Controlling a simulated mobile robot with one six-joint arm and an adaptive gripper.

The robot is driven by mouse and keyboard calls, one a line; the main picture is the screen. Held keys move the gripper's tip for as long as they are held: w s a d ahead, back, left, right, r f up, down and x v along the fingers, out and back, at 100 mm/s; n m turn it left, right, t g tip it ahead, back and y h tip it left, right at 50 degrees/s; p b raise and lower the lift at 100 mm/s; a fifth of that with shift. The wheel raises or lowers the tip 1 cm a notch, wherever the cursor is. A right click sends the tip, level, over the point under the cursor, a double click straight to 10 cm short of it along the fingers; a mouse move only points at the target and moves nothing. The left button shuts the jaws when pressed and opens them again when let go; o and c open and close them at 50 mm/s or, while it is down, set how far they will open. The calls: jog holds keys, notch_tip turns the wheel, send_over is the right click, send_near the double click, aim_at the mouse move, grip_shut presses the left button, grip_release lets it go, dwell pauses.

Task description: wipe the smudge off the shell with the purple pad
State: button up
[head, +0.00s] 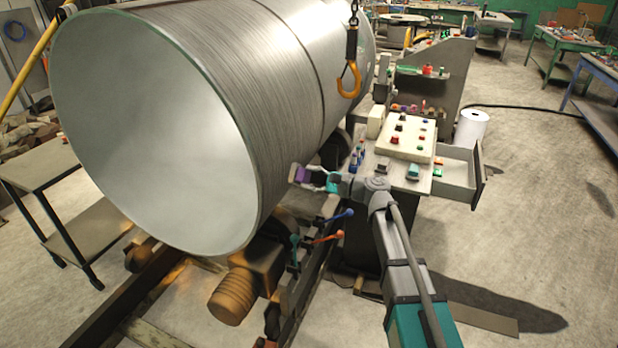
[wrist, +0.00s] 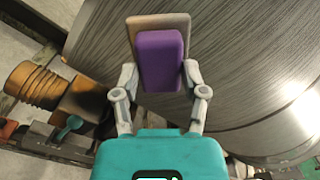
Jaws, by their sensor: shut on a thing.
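The shell (head: 270,70) is a large grey metal cylinder lying on its side, its open end toward the left front. Its brushed side also fills the upper right of the wrist view (wrist: 245,60). My gripper (head: 320,178) is at the shell's lower right side. It is shut on the purple pad (wrist: 160,60), which has a tan plate on its far side. The pad also shows in the head view (head: 303,174), close to the shell; I cannot tell whether it touches. I cannot make out the smudge in either view.
A control panel (head: 405,137) with buttons and an open drawer (head: 462,172) stand right of my gripper. A yellow crane hook (head: 349,80) hangs in front of the shell. Levers with coloured knobs (head: 328,237) and an orange-brown motor (head: 235,293) are below. Open floor lies at right.

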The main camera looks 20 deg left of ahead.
jog(key=shift+d, duration=0.1)
dwell(0.3)
jog(key=shift+s+d, duration=0.15)
jog(key=shift+d, duration=1.25)
